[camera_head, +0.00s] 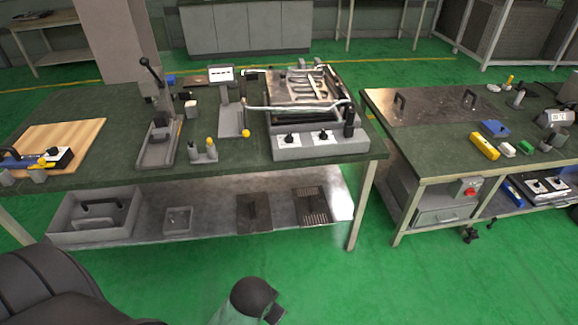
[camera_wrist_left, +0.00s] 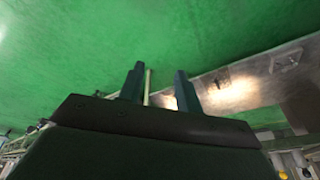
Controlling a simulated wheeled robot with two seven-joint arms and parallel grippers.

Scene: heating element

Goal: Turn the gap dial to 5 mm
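A grey fixture (camera_head: 320,146) stands at the right end of the long green-topped bench, with a metal plate assembly on top. Its front panel has two black dials on white labels, a left dial (camera_head: 290,138) and a right dial (camera_head: 323,135). The labels are too small to read, so I cannot tell which is the gap dial or its setting. My left gripper (camera_wrist_left: 158,75) shows in the left wrist view with its two fingers apart and nothing between them. It is away from the dials, with green floor and the bench's lower shelf beyond it. Neither gripper shows in the head view.
A black upright handle (camera_head: 349,122) is at the fixture's right corner. A second bench (camera_head: 425,125) stands right, across a gap.

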